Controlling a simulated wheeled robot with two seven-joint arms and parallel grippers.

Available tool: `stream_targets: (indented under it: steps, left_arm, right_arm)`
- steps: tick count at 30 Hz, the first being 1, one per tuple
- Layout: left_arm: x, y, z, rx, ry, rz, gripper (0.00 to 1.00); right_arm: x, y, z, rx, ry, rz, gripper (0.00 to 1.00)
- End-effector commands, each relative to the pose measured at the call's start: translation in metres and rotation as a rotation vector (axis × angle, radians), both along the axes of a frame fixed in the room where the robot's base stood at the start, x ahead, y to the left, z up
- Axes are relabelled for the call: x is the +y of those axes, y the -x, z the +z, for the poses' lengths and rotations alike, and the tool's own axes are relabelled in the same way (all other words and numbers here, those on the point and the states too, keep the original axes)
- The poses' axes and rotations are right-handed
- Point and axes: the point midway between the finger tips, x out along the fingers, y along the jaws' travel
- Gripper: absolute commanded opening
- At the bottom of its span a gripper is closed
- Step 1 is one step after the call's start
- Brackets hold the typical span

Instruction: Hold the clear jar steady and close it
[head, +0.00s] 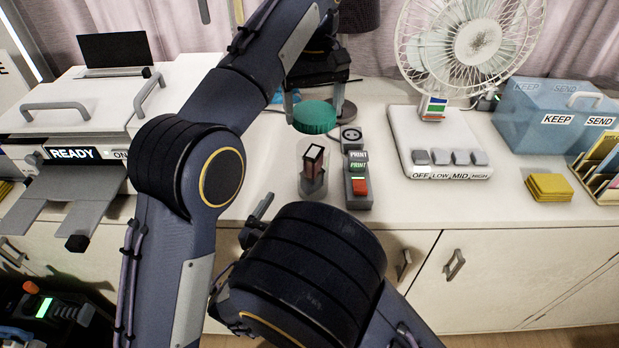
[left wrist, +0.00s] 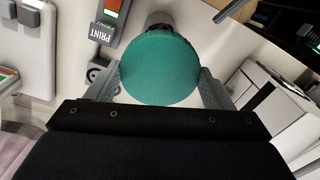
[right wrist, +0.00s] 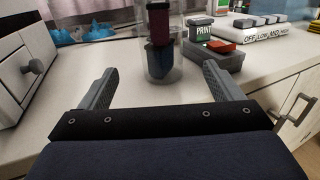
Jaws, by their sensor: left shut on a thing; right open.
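The clear jar (head: 313,176) stands upright on the counter, with a dark red item inside it. In the right wrist view the jar (right wrist: 160,50) is straight ahead, past the fingertips. The green lid (head: 315,117) is held above the jar, apart from it. My left gripper (head: 315,100) is shut on the lid's sides; the lid fills the left wrist view (left wrist: 160,68) between the fingers. My right gripper (right wrist: 155,88) is open and empty in front of the jar, its fingers apart to either side. In the head view my arm hides part of it.
A print button box (head: 358,180) stands right beside the jar. A white fan (head: 440,140) with speed buttons is further right, then a blue box (head: 555,115) and yellow pads (head: 548,187). A printer (head: 80,150) is at the left. Counter between fan and blue box is clear.

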Motion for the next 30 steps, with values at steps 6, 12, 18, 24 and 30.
stream_targets:
  steps: [6,12,18,24,30]
  left_arm:
    - [0.0,0.0,0.0,0.0,0.0,-0.002,0.54]
    - [0.0,0.0,0.0,0.0,0.0,-0.002,0.54]
    - [0.0,0.0,0.0,0.0,0.0,-0.003,0.54]
    - [0.0,0.0,0.0,0.0,0.0,-0.003,0.54]
    - [0.0,0.0,0.0,0.0,0.0,-0.003,0.54]
  right_arm:
    - [-0.001,-0.001,0.0,0.001,-0.003,-0.003,0.86]
    - [-0.007,-0.014,0.0,0.001,-0.004,-0.006,0.86]
    - [-0.022,-0.047,0.0,0.002,-0.004,-0.009,0.86]
    - [-0.035,-0.082,0.0,0.002,-0.005,-0.007,0.86]
    - [-0.044,-0.104,0.0,0.001,-0.005,-0.005,0.86]
